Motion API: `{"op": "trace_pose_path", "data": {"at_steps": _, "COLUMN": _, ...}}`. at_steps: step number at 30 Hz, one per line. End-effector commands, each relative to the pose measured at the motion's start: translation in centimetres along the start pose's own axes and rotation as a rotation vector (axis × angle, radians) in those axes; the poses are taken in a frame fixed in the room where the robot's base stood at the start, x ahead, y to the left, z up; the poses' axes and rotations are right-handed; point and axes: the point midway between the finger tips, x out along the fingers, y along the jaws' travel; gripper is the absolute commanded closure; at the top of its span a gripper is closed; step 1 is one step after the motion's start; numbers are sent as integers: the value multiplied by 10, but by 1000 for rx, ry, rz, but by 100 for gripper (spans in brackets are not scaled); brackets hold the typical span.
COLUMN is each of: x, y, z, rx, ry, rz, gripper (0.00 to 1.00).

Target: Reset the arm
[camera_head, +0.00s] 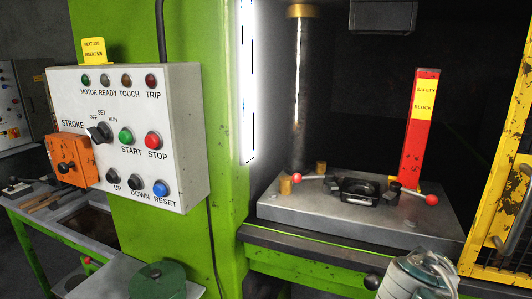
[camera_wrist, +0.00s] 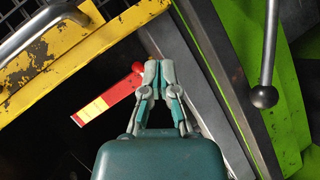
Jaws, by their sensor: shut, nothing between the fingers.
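My gripper (camera_wrist: 157,70) shows in the wrist view with its grey-green fingers together and nothing between them. In the head view, part of my grey-green arm is at the bottom right, in front of the press bed; the fingertips cannot be made out there. In the wrist view, a red ball knob (camera_wrist: 137,67) appears just left of the fingertips; I cannot tell the gap in depth. The red safety block (camera_head: 420,135) with a yellow label stands upright on the right of the press bed (camera_head: 330,222). It also shows in the wrist view (camera_wrist: 90,110).
A yellow guard (camera_head: 505,190) stands close on the right. The green press column (camera_head: 225,130) carries a grey control box (camera_head: 125,135) at left. A black-knobbed lever (camera_wrist: 264,97) is right of my gripper. A black die (camera_head: 360,190) and red-knobbed handles lie on the bed.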

Motion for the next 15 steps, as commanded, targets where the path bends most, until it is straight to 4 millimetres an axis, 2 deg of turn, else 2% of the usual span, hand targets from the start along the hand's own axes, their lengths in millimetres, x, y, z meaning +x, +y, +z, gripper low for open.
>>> {"op": "trace_pose_path", "data": {"at_steps": 7, "x": -30, "y": -56, "z": 27, "rx": 202, "ry": -89, "rz": -278, "gripper": 100}}
{"op": "trace_pose_path", "data": {"at_steps": 15, "x": -80, "y": -121, "z": 35, "rx": 390, "ry": -140, "rz": -632, "gripper": 100}}
